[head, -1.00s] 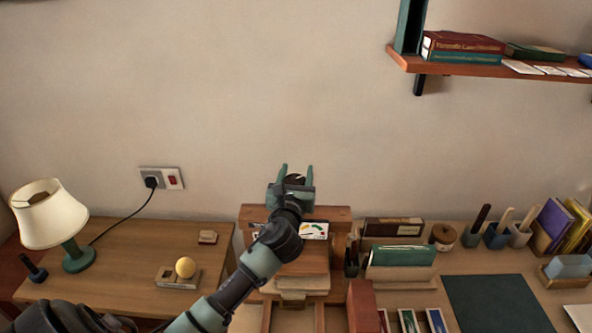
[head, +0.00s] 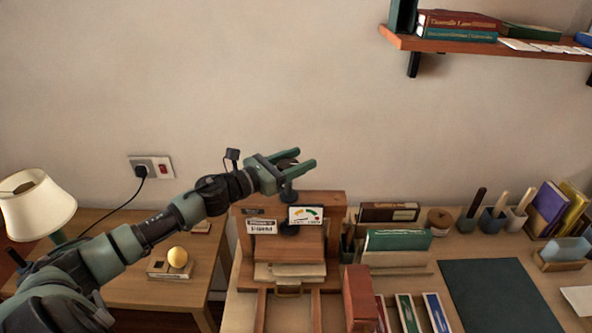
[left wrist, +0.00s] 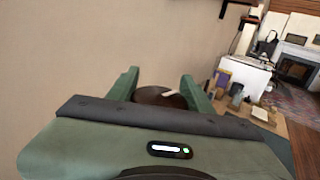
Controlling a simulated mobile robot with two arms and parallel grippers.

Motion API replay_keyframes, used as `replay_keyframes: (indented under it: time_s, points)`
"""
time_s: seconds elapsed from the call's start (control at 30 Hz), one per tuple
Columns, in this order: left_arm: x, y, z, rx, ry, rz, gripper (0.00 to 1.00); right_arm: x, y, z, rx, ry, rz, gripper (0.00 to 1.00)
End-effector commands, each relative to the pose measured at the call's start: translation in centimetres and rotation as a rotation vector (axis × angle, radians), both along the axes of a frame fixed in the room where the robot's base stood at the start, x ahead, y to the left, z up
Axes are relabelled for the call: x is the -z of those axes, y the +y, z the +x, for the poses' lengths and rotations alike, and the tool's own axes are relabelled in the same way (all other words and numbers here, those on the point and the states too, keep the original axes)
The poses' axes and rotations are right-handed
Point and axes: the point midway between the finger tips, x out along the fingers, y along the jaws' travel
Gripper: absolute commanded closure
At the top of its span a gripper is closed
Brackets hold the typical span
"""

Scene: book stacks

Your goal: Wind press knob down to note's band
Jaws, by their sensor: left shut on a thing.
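The wooden book press (head: 335,203) stands on the desk, with its dark screw (head: 288,193) rising through the top beam. The dark round knob (head: 289,163) tops the screw; it also shows in the left wrist view (left wrist: 150,95), with a pale mark. My left gripper (head: 306,157) is shut on the knob, its green fingers on either side. A white gauge card (head: 304,222) with coloured bands is on the press front; I cannot read its pointer. A white note (head: 262,227) with small dark lettering is left of it. Books or boards (head: 290,271) lie in the press. My right gripper is not shown.
A green book in a holder (head: 398,240), a red block (head: 360,297) and pen cups (head: 492,221) stand right of the press. Wall space above the press is clear.

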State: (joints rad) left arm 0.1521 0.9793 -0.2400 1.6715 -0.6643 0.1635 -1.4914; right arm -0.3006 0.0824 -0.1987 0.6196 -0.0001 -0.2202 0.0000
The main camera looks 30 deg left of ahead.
Motion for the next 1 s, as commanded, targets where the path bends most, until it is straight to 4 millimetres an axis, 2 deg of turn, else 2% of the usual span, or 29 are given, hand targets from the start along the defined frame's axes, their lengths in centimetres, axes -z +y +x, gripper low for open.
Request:
replay_keyframes:
  time_s: [0.03, 0.3, 0.83, 0.87, 0.93, 1.0]
  points:
    - [0.0, 0.2, 0.1, 0.021, -0.012, 0.003, 0.90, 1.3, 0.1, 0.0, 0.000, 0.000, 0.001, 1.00]
    - [-0.6, -0.1, 0.0, 0.114, -0.014, -0.001, 0.90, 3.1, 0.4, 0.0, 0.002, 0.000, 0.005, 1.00]
    - [-1.1, -0.1, 0.0, 0.136, -0.017, -0.002, 0.90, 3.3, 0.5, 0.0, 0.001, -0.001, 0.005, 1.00]
    - [-1.1, -0.1, 0.0, 0.136, -0.017, -0.002, 0.47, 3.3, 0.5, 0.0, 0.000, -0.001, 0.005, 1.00]
    - [-1.0, -0.1, 0.0, 0.136, -0.017, -0.002, 0.28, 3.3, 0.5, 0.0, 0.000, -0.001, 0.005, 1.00]
    - [-0.9, -0.2, 0.0, 0.137, -0.014, -0.002, 0.28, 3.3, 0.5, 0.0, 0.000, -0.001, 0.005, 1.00]
